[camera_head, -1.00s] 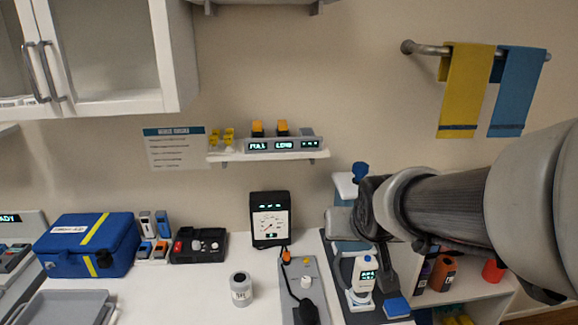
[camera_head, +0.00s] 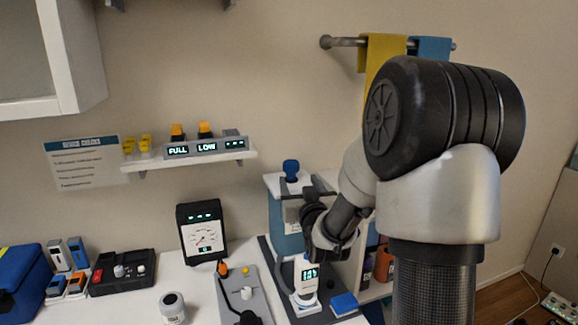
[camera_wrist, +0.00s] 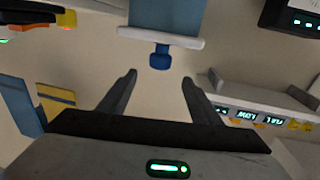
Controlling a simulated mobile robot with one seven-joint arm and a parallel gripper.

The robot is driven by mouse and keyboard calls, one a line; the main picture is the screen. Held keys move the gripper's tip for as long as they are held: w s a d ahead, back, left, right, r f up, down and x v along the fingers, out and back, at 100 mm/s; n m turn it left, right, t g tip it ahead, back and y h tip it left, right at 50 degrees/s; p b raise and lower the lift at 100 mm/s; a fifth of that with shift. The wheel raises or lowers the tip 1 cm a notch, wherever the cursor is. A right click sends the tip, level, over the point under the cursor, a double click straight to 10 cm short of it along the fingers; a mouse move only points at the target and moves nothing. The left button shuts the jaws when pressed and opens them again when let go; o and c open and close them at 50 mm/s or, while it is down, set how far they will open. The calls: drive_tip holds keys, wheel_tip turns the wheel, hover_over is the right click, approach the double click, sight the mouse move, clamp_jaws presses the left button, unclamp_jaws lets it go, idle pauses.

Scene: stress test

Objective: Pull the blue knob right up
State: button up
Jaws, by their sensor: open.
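The blue knob (camera_head: 291,170) stands upright on the white top of a tall blue-and-white device (camera_head: 284,228) by the wall. My gripper (camera_wrist: 159,78) is open and empty. In the wrist view, which looks inverted, the blue knob (camera_wrist: 160,57) shows beyond the fingertips, about centred between them, and is not held. The device's white top plate (camera_wrist: 160,37) lies beyond the knob. In the head view my gripper is beside the device's upper part, to the right and below the knob; my wrist partly hides the device.
A handheld white unit with a lit display (camera_head: 306,278) stands in front of the device. A wall shelf (camera_head: 190,158) with FULL and LOW displays is to the left. A gauge box (camera_head: 203,235) stands on the counter. Yellow (camera_head: 382,52) and blue towels (camera_head: 430,48) hang behind my arm.

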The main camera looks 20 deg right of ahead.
sight(293, 168)
drive_tip(key=w, duration=0.4)
drive_tip(key=w+d+p, duration=0.1)
drive_tip(key=w, duration=0.3)
drive_tip(key=w+d, duration=0.1)
drive_tip(key=w, duration=0.3)
drive_tip(key=shift+w, duration=0.2)
clamp_jaws()
wheel_tip(293, 168, up, 20)
drive_tip(key=p, duration=0.3)
drive_tip(key=shift+r, duration=0.25)
drive_tip(key=shift+c, duration=1.1)
unclamp_jaws()
drive_tip(key=shift+o, duration=1.1)
drive_tip(key=shift+f, duration=0.2)
